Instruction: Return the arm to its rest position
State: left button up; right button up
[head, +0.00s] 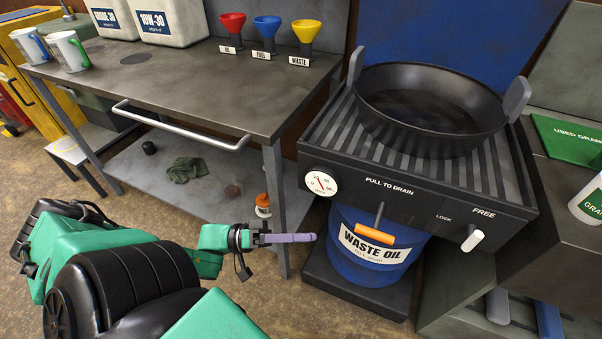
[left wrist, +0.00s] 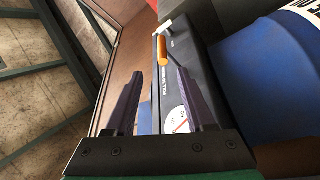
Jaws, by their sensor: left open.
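My left arm comes in from the left in the head view. My left gripper (head: 290,238) is in front of the workbench, left of the blue waste oil drum (head: 360,262). In the left wrist view its two fingers (left wrist: 157,95) are apart with nothing held between them. The orange drain handle (head: 374,236) hangs under the drain stand's front panel, clear of the gripper; it also shows in the left wrist view (left wrist: 162,52). My right gripper is in neither view.
The drain stand (head: 420,190) carries a black pan (head: 430,135). The workbench (head: 190,85) has a front rail (head: 180,126) and coloured funnels (head: 267,28). An orange-capped bottle (head: 263,206) stands near the bench leg. Open floor (head: 140,215) lies in front of the bench.

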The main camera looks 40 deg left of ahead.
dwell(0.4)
pick_arm(q)
jog(key=w+a+f+t+y, duration=0.1)
jog(key=w+a+f+y, duration=0.1)
jog(key=a+f+y, duration=0.35)
jog(key=w+a+f+t+y, duration=0.1)
jog(key=w+a+f+y, duration=0.15)
jog(key=f, duration=0.55)
jog(key=s+a+f+g+y, duration=0.1)
jog(key=s+a+f+y, duration=0.15)
jog(key=f, duration=0.45)
jog(key=s+a+f+g+y, duration=0.2)
jog(key=s+f+y, duration=0.1)
jog(key=f, duration=0.3)
jog(key=s+a+f+g+y, duration=0.1)
jog(key=s+a+f+y, duration=0.15)
jog(key=f, duration=0.45)
jog(key=s+d+f+m+g+y, duration=0.1)
jog(key=s+d+f+g, duration=0.3)
jog(key=s+d+f, duration=0.4)
jog(key=s+d+f+m+g, duration=0.2)
jog(key=s+d+f+g, duration=0.15)
jog(key=s+f, duration=0.4)
notch_tip(320, 180, up, 16)
jog(key=s+p, duration=0.2)
jog(key=p, duration=1.2)
jog(key=shift+a+g, duration=0.15)
jog(key=shift+g, duration=0.2)
